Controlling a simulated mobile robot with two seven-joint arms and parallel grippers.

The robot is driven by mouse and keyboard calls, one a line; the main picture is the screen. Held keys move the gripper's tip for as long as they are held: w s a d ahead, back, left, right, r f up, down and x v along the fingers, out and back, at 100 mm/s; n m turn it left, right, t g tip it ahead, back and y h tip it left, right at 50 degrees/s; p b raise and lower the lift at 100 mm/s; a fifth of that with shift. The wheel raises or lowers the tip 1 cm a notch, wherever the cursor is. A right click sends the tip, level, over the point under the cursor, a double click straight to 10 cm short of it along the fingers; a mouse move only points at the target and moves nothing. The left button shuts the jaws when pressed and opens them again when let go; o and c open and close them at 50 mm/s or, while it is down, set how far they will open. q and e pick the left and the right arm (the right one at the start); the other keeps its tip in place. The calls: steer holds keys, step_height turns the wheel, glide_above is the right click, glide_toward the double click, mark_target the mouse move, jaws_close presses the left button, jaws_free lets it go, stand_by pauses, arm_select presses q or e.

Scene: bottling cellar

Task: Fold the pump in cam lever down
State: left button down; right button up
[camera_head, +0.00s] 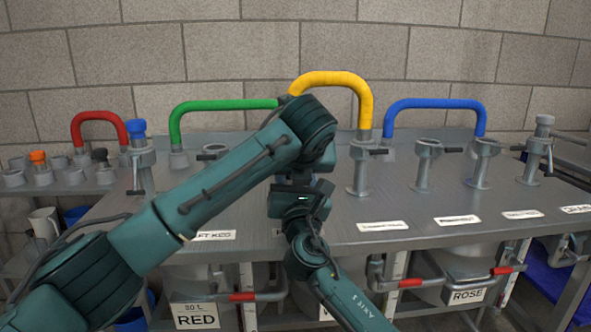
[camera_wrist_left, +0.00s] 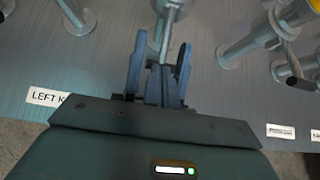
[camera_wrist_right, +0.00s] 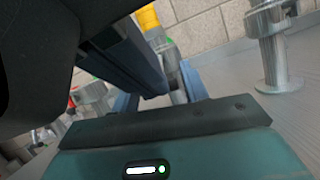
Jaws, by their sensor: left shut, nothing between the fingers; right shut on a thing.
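In the left wrist view my left gripper (camera_wrist_left: 162,72) is shut and empty. A slim grey metal bar (camera_wrist_left: 166,30) runs up just beyond its fingers; I cannot tell if they touch. In the right wrist view my right gripper (camera_wrist_right: 165,95) is shut on a grey metal part (camera_wrist_right: 171,60), mostly hidden by dark arm parts; a yellow hose (camera_wrist_right: 147,18) shows above it. In the head view both arms meet at the table's middle and hide the fittings and fingertips there. I cannot make out the pump in label or the angle of its cam lever.
A metal fitting with a black-tipped lever (camera_head: 359,172) stands right of my arms, and several more follow. Green (camera_head: 215,104), blue (camera_head: 432,103) and red (camera_head: 90,116) hoses arch at the back. The table's front strip (camera_head: 430,235) is clear apart from labels.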

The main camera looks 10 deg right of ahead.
steer(key=o, duration=1)
steer(key=shift+s+a+r, duration=0.1)
steer(key=shift+r, duration=0.1)
steer(key=shift+o, duration=0.9)
steer(key=shift+f, duration=0.1)
arm_select(q)
steer(key=shift+w+f, duration=0.25)
arm_select(e)
steer(key=shift+o, duration=0.7)
